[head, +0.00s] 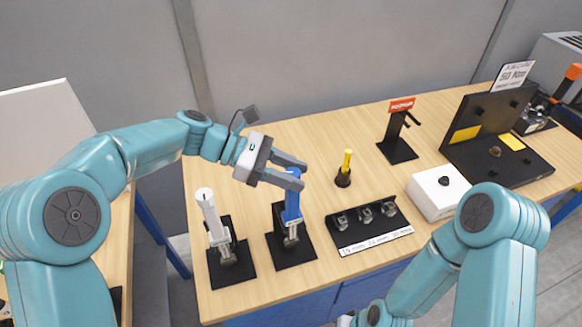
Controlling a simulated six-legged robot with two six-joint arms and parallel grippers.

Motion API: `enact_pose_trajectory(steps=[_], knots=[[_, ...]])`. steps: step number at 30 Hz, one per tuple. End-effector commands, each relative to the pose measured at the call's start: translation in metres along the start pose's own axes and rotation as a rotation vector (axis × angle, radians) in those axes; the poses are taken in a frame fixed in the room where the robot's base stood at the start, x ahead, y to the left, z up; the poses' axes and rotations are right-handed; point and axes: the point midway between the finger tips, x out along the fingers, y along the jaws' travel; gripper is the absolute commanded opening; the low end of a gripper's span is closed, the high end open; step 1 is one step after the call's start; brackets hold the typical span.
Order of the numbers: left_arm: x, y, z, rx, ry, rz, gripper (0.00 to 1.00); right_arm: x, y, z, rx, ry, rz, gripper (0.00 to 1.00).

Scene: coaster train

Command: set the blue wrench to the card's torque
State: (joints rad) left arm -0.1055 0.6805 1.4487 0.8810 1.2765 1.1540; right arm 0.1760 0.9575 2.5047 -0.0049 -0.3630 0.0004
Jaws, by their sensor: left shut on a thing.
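The blue wrench (291,212) stands upright in a black stand (300,252) near the front of the wooden table. My left gripper (297,179) is shut on the top of its blue handle, with the fingers coming in from the left. The wrench's scale is too small to read. The white card (513,75) stands at the back right, and its large print looks like "50 Nm".
A white-handled wrench (212,218) stands in its own black stand to the left. Right of the blue wrench are a tray of sockets (375,238), a yellow-handled tool (346,164), a white box (428,195), a red-signed black stand (398,148) and a black case (470,150).

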Motion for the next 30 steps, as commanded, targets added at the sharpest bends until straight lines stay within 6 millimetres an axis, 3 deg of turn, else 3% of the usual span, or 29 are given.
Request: enact_pose_trajectory(steps=[18, 19, 21, 30], knots=[[0.0017, -0.0011, -0.0033, 0.010, 0.005, -0.045, 0.08, 0.0006, 0.0002, 0.0000, 0.000, 0.000, 0.000, 0.43], [0.0017, -0.0011, -0.0033, 0.010, 0.005, -0.045, 0.42, 0.0006, 0.0002, 0.0000, 0.000, 0.000, 0.000, 0.43], [0.0015, -0.0010, -0.0031, 0.010, 0.005, -0.044, 0.60, 0.0006, 0.0002, 0.0000, 0.000, 0.000, 0.000, 0.43], [-0.0008, -0.0002, -0.0016, 0.013, 0.003, -0.040, 0.60, 0.0008, 0.0003, 0.0000, 0.000, 0.000, 0.000, 0.43]])
